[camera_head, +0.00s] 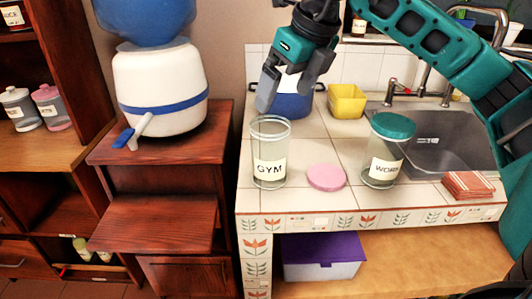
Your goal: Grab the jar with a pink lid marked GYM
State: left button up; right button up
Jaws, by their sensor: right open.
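The glass jar marked GYM (269,152) stands upright and without a lid on the tiled counter, near its left end. A round pink lid (326,177) lies flat on the counter just to the right of that jar. My right gripper (288,95) comes in from the upper right and is open and empty. Its fingers point down, above and slightly behind the GYM jar, and look apart from it. My left gripper is not in view.
Another jar with a green lid (388,150) stands right of the pink lid. Red coasters (467,185) lie near the front edge. A blue pot (292,105), a yellow container (346,101) and the sink (440,140) are behind. A water dispenser (160,85) stands left.

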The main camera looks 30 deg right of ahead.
aim_at(275, 117)
jog(key=x, duration=0.7)
jog(key=shift+w+d+f+b, duration=0.15)
jog(key=shift+w+b, duration=0.05)
jog(key=shift+b, duration=0.1)
jog(key=shift+x, duration=2.65)
jog(key=shift+s, duration=0.2)
jog(key=c, duration=1)
jog(key=shift+c, duration=0.6)
